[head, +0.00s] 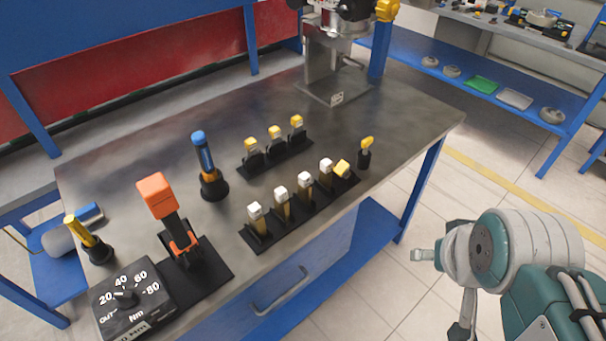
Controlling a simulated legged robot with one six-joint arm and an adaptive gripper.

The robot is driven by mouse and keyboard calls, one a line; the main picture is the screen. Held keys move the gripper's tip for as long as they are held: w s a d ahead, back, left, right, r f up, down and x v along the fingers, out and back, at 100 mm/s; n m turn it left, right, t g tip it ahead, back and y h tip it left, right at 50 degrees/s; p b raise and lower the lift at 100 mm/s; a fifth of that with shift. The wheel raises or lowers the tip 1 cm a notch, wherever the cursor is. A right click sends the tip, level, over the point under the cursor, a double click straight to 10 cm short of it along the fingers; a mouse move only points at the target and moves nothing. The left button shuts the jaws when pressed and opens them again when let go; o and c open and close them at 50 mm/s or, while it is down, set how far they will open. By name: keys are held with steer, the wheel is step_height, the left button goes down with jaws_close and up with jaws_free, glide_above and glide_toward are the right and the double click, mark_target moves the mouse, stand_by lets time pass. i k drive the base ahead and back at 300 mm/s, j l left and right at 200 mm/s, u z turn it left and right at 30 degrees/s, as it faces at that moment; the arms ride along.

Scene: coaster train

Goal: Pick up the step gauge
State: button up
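I cannot tell for sure which item is the step gauge. Two rows of small upright pieces in dark holders stand on the metal workbench (140,165). The back row has yellow tops (275,132); the front row has mostly white tops (281,191) and a tilted yellow one at its right end (342,168). A small yellow-topped piece (366,143) stands alone in a black base to the right. My gripper (432,256) is at the right, off the bench and apart from all these pieces. Its fingers are partly hidden, so its opening is unclear.
An orange-headed tool (158,196), a blue-handled tool (202,152) and a yellow-handled one (76,228) stand at the left. A black dial box marked Nm (138,302) is at the front left corner. A machine (330,70) stands at the back. Tiled floor lies right.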

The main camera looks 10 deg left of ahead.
mark_target(341, 169)
steer(key=u, duration=0.45)
steer(key=i+l, duration=0.2)
steer(key=l, duration=0.2)
steer(key=i+l+u, duration=0.25)
steer(key=l+u, duration=0.25)
steer(key=l, duration=0.15)
steer(key=l+u, duration=0.35)
steer(key=u, duration=0.85)
steer(key=i, duration=0.05)
